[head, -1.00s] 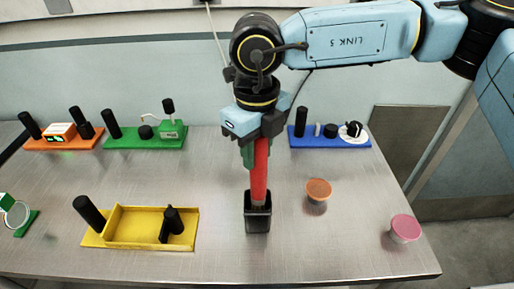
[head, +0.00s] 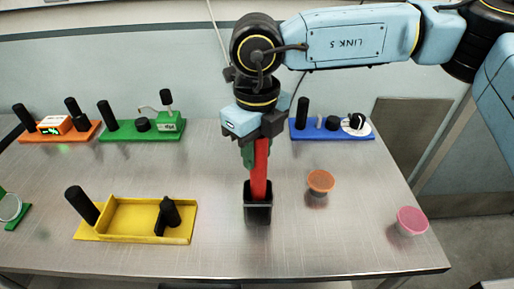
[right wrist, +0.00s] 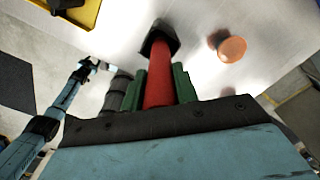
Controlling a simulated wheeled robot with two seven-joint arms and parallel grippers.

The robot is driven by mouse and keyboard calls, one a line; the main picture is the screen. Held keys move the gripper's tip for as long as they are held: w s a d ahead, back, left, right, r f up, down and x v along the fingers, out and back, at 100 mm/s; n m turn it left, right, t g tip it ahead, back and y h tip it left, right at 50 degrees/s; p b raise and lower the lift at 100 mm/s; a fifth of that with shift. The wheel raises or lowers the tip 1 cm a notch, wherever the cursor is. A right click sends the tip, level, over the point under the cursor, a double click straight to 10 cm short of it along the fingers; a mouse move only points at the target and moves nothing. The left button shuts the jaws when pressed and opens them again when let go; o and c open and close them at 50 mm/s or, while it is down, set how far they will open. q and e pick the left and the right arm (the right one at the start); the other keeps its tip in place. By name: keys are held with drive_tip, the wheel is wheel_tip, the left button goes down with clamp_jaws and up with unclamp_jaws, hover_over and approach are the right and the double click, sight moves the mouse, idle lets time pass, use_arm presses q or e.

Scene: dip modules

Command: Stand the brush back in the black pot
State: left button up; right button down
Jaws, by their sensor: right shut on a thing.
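The brush (head: 260,168) has a red handle and stands nearly upright. Its lower end is inside the mouth of the black pot (head: 257,214), which stands on the table; the bristles are hidden by the pot. My right gripper (head: 254,150) is shut on the handle above the pot. In the right wrist view the green fingers (right wrist: 160,88) sit on both sides of the red handle (right wrist: 158,92), with the pot (right wrist: 158,38) beyond. Whether the brush touches the pot's floor is hidden. My left arm shows small in the right wrist view; its gripper (right wrist: 90,66) is unclear.
An orange bowl (head: 320,182) and a pink bowl (head: 411,221) stand right of the pot. A yellow tray (head: 146,205) lies to the left. Orange (head: 60,137), green (head: 140,132) and blue (head: 335,132) modules line the back. The table around the pot is clear.

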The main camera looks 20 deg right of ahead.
drive_tip(key=c, duration=1)
unclamp_jaws()
